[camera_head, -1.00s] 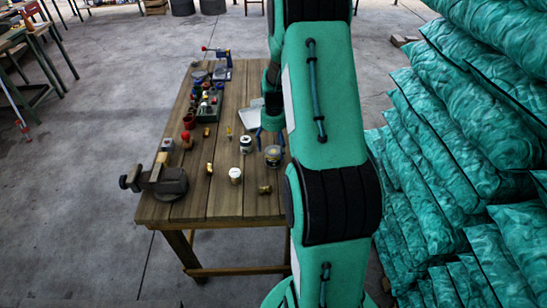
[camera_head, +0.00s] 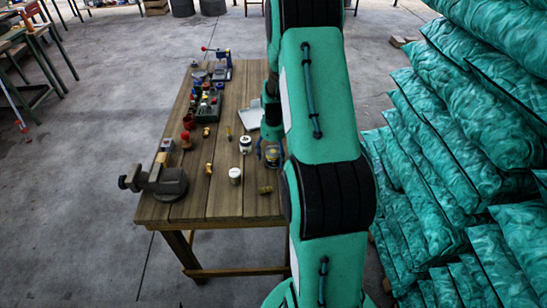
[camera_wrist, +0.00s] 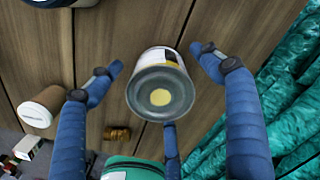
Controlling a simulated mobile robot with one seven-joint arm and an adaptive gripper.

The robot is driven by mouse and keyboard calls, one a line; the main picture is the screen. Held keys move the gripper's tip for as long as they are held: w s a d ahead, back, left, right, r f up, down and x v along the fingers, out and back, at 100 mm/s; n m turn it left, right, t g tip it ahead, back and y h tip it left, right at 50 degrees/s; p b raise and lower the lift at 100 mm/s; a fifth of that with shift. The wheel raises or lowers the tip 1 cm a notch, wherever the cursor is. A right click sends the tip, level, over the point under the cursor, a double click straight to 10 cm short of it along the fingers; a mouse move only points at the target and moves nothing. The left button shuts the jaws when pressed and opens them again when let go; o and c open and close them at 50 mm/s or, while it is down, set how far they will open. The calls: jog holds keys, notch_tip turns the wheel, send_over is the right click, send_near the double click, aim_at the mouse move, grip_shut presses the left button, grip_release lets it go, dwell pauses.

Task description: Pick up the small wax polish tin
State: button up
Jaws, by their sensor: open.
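A small tin (camera_head: 272,155), which looks like the wax polish tin, stands near the right edge of the wooden table in the head view. In the wrist view the tin (camera_wrist: 160,88) has a grey end with a yellow disc and a pale side label, too small to read. My gripper (camera_wrist: 162,62) is open, with blue fingers to the left and right of the tin and a third finger below it in the picture. Gaps show between the left and right fingers and the tin. In the head view my gripper (camera_head: 270,148) is at the tin, partly hidden by my arm.
A vise (camera_head: 160,180) sits at the table's front left. Stacked teal sacks (camera_head: 450,150) rise on the right.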

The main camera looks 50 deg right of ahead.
aim_at(273, 150)
jog(key=shift+c, duration=0.5)
jog(key=c, duration=1.4)
jog(key=shift+r, duration=0.1)
jog(key=shift+r, duration=0.75)
notch_tip(273, 150, up, 2)
jog(key=shift+r+p, duration=0.2)
jog(key=shift+p, duration=0.15)
jog(key=s+a, duration=0.3)
jog(key=s, duration=0.1)
jog(key=s+a, duration=0.3)
jog(key=s, duration=0.1)
jog(key=s+a+r, duration=0.1)
jog(key=s+a, duration=0.3)
jog(key=shift+s+p, duration=0.25)
jog(key=shift+p, duration=0.15)
